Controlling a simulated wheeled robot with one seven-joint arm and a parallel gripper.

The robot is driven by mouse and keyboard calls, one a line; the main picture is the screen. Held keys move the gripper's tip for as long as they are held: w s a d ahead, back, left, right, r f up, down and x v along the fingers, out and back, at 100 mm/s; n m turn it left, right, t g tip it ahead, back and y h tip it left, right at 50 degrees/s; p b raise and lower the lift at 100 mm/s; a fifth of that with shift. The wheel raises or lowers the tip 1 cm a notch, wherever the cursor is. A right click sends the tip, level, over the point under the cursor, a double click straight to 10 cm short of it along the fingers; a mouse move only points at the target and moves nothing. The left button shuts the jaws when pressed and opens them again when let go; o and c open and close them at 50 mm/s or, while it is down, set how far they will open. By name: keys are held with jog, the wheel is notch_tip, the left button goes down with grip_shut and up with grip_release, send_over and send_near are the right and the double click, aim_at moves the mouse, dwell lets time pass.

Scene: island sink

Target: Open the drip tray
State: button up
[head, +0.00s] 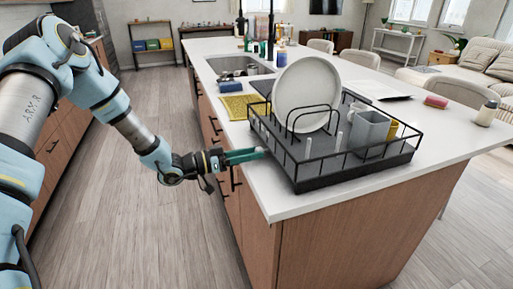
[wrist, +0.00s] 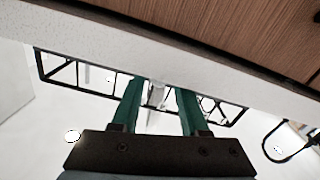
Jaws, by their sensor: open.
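A black wire dish rack (head: 345,165) stands on the white island counter near its front corner. Its dark base (head: 310,181) is low and solid; I cannot tell the drip tray apart from it. My gripper (head: 262,152) is at the left side of the rack, low and close to the counter edge, with its green fingers pointing at the rack. In the wrist view my gripper (wrist: 157,86) is open, with the fingers apart. A small light grey piece (wrist: 156,94) shows between them, in front of the rack's wires (wrist: 62,73). I cannot tell whether the fingers touch anything.
A large white plate (head: 306,95) stands upright in the rack, with a grey holder (head: 369,130) at its right. A yellow mat (head: 240,107) and the sink (head: 240,67) lie behind on the counter (head: 285,205). Cabinet handles line the island's left side. The floor to the left is clear.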

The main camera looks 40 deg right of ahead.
jog(key=shift+x, duration=1)
grip_shut()
dwell(0.8)
